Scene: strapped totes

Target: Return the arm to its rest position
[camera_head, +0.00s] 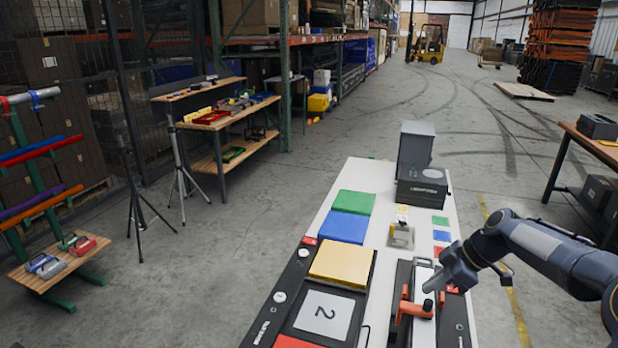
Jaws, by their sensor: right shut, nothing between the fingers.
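My right arm comes in from the right edge and reaches over the white table (333,187). My right gripper (435,286) is shut and empty. It is just above an orange-handled clamp or tool (412,308) at the near right of the table; I cannot tell whether it touches it. My left gripper is not in view.
Yellow (340,263), blue (343,227) and green (354,203) blocks line the table's left side. A dark grey box (422,187) stands at its far end. A workbench (580,150) is at the right, a rack (50,215) at the left.

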